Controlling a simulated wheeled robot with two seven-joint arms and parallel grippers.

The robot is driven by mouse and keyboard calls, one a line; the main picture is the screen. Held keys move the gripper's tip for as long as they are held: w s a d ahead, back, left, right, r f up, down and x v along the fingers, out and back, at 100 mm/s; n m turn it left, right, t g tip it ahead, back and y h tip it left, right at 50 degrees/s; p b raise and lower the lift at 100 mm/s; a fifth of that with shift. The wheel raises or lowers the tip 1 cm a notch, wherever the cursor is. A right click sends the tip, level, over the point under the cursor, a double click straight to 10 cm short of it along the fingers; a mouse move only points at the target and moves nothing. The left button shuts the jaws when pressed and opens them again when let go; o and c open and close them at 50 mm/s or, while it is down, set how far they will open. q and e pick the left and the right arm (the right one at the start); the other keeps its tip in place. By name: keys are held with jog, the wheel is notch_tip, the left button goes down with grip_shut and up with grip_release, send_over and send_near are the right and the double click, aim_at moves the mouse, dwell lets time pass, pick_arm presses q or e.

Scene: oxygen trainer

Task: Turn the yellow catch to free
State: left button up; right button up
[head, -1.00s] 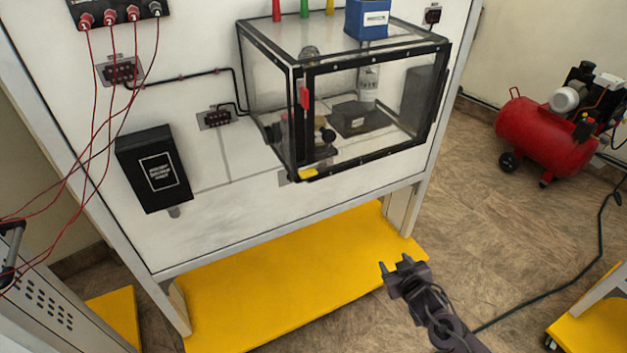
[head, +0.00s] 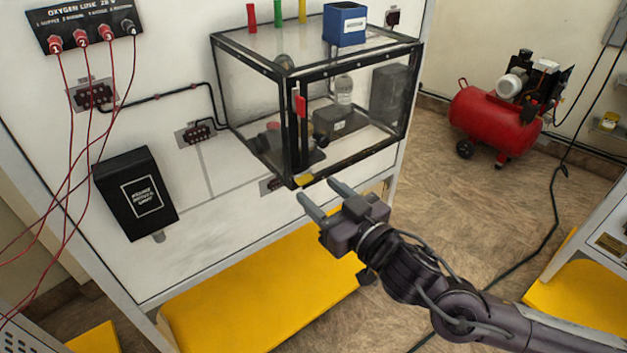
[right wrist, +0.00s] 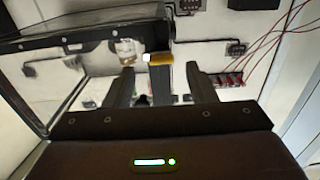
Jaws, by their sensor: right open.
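The small yellow catch (head: 304,180) sits at the lower front corner of the clear, black-framed case (head: 300,151) on the white panel. In the right wrist view the yellow catch (right wrist: 160,59) shows with a white spot at its left end, ahead of the gap between my fingers. My right gripper (head: 318,191) is open and empty, just below and in front of the catch, with its fingers pointing up toward that corner. In the right wrist view the two fingers of the right gripper (right wrist: 160,78) stand apart on either side. Contact with the catch cannot be told. My left gripper is not in view.
A red handle (head: 300,105) is on the case's front edge. A blue box (head: 345,25) stands on its top. A black box (head: 135,193) and red wires (head: 66,130) are at the left. A red compressor (head: 490,118) stands on the floor.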

aim_at(308, 182)
jog(key=shift+x, duration=1.2)
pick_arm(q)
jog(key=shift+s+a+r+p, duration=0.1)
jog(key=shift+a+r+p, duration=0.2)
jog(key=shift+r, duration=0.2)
pick_arm(e)
jog(key=shift+w+a, duration=0.25)
jog(key=c, duration=1)
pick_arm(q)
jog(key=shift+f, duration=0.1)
